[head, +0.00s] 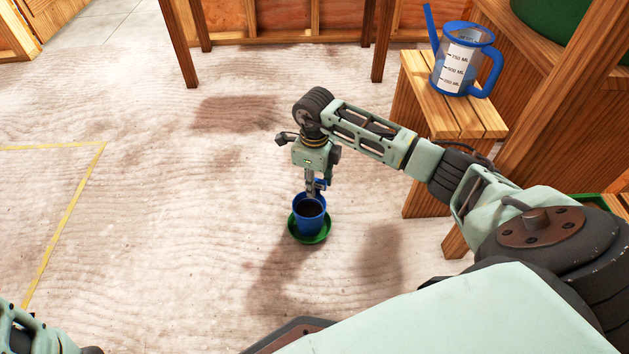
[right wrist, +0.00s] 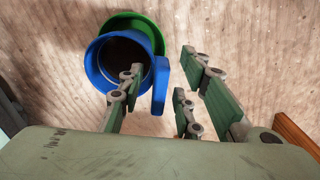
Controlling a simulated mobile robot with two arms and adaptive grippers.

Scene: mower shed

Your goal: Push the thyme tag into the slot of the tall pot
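A blue pot (head: 309,214) with dark soil stands in a green saucer (head: 325,234) on the floor, below my right gripper (head: 314,188). In the right wrist view, the pot (right wrist: 95,70) shows its dark inside and rim, with the saucer (right wrist: 130,22) behind. A blue upright tab (right wrist: 161,84) is at the pot's right side. I cannot tell whether it is the slot holder or a tag. My right gripper (right wrist: 160,92) has its fingers apart, with the tab showing in the gap. I see no grip on anything. No tag with readable writing shows.
A wooden stool (head: 445,110) at the right carries a blue measuring jug (head: 463,62). Wooden legs and a wall stand at the back. A yellow line (head: 70,212) marks the floor at left. The floor around the pot is clear. Part of my left arm shows at the lower left.

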